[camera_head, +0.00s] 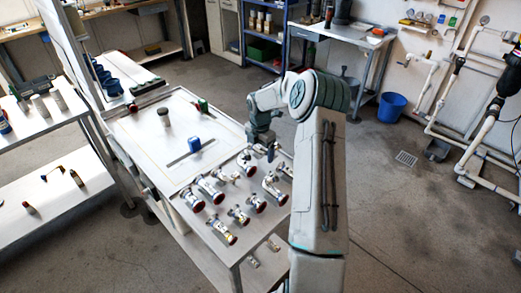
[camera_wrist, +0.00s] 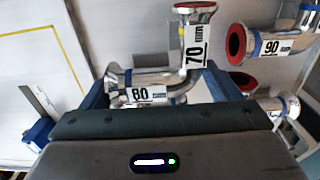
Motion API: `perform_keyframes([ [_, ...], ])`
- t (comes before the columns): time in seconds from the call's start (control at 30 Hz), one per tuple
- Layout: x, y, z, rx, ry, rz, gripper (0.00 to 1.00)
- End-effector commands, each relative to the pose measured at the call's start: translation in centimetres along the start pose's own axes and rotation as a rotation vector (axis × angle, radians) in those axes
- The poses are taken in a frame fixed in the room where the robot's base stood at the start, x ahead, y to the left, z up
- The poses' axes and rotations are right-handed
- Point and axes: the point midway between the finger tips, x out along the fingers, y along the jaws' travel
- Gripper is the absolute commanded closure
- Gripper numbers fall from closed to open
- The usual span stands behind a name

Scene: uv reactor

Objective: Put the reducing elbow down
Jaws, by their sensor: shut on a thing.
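The reducing elbow (camera_wrist: 152,79) is a shiny metal bent pipe in the wrist view. It carries a white label reading 80 on its lower run and one reading 70 near its upper right end. My gripper (camera_wrist: 158,88) has its blue fingers on either side of the elbow and is shut on it. Part of the elbow is hidden behind the gripper body. In the head view my gripper (camera_head: 262,143) is over the right side of the workbench, near its back edge. The elbow cannot be made out clearly there, nor whether it touches the bench.
Several metal fittings with red ends stand on the bench's front right part, including this one (camera_head: 221,231). A fitting labelled 90 (camera_wrist: 272,45) lies right of the elbow. A white panel (camera_head: 135,135) with a blue block (camera_head: 194,144) lies left. A blue bucket (camera_head: 391,107) stands on the floor.

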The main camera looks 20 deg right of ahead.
Motion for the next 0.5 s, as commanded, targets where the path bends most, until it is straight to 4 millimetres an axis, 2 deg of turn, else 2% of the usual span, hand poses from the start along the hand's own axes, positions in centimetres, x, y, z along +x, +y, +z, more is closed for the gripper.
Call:
perform_keyframes([
  [0.33, 1.13, 0.0, -0.01, 0.0, 0.0, 0.0, 0.49],
  [0.37, 1.06, -0.02, -0.02, 0.0, 0.001, -0.001, 0.08],
  [0.4, 1.03, -0.02, -0.02, 0.0, 0.001, -0.001, 0.0],
  [0.5, 1.02, -0.03, -0.01, 0.0, 0.001, -0.001, 0.0],
])
